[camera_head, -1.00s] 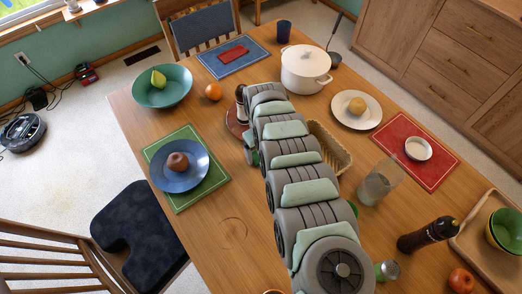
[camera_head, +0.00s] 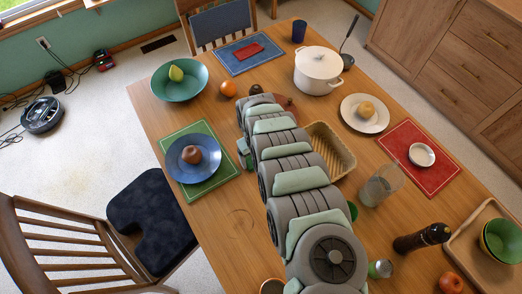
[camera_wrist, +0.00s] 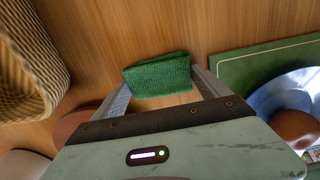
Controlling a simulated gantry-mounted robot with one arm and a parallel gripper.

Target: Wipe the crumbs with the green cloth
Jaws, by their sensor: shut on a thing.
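The folded green cloth (camera_wrist: 158,76) is between my gripper's two fingers (camera_wrist: 163,84) in the wrist view, with wood tabletop behind it. My gripper is shut on it. Whether the cloth touches the table I cannot tell. In the head view my arm runs up the middle of the table and covers the fingers and cloth. No crumbs can be made out in either view. A faint ring-shaped mark (camera_head: 240,222) shows on the wood left of my arm.
Left of my arm is a blue plate (camera_head: 181,169) with a fruit on a green placemat (camera_head: 216,180). Right of it are a wicker basket (camera_head: 341,163) and a glass (camera_head: 373,190). A white pot (camera_head: 317,75) stands farther back. Bare wood lies at front left.

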